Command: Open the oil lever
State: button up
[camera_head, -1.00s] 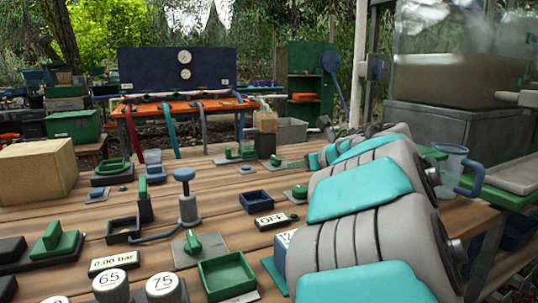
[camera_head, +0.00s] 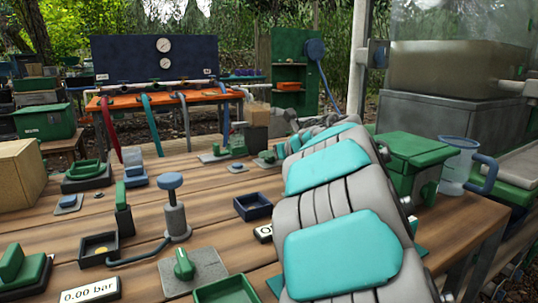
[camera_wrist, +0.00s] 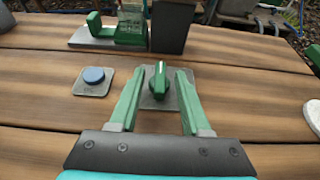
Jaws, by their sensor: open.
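A green lever (camera_wrist: 160,82) on a small grey plate stands on the wooden table in the wrist view. I read no label on it, so I cannot tell for sure that it is the oil lever. My gripper (camera_wrist: 161,74) is open, with one green finger on each side of this lever. I cannot tell whether either finger touches it. In the head view the lever (camera_head: 268,157) shows small beyond the table's middle, and my arm hides most of the gripper. Another green lever (camera_head: 184,264) on a grey plate stands nearer the front.
A blue button (camera_wrist: 93,76) on a plate lies left of the lever. Behind are a green clamp fixture (camera_wrist: 96,26) and a dark block (camera_wrist: 172,25). A green box (camera_head: 418,160) and a clear jug (camera_head: 456,165) stand right of my arm.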

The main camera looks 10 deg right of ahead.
jog(key=shift+x, duration=1.2)
jog(key=c, duration=0.7)
jog(key=shift+f, duration=0.1)
grip_shut()
jog(key=shift+f, duration=0.1)
